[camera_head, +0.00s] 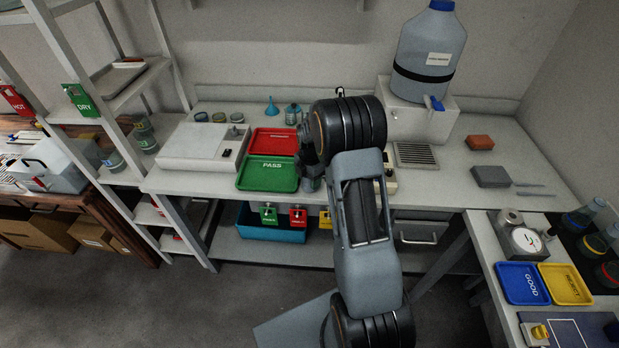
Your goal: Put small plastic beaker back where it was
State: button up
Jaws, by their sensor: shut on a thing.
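My gripper (311,170) is over the back bench, just right of the green PASS tray, and is mostly hidden by my own arm. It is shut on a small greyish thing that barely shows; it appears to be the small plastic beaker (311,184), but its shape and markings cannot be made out. I cannot tell whether it touches the bench.
A green PASS tray (268,174) and a red tray (273,142) lie left of my gripper. A white device (190,150) stands further left. Small containers and a blue funnel (271,107) stand behind. A large water jug (428,55) stands at the back right.

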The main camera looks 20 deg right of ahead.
jog(key=shift+f, duration=0.1)
jog(key=o, duration=0.7)
notch_tip(320, 180, up, 12)
jog(key=b, duration=0.1)
jog(key=s+a+r+m+t, duration=0.2)
jog(key=s+a+r+m, duration=0.4)
jog(key=s+r+m, duration=0.25)
jog(key=shift+s+a+f+m+t, duration=0.3)
jog(key=shift+s+a+m, duration=0.5)
jog(key=shift+s+m, duration=1.4)
jog(key=shift+s+a+f+m+t, duration=0.1)
jog(key=shift+s+a+m+t, duration=0.55)
jog(key=shift+s+m, duration=1.55)
jog(key=shift+s+a+f+m+t, duration=0.15)
jog(key=shift+s+a+m, duration=0.85)
jog(key=shift+s+m, duration=1.2)
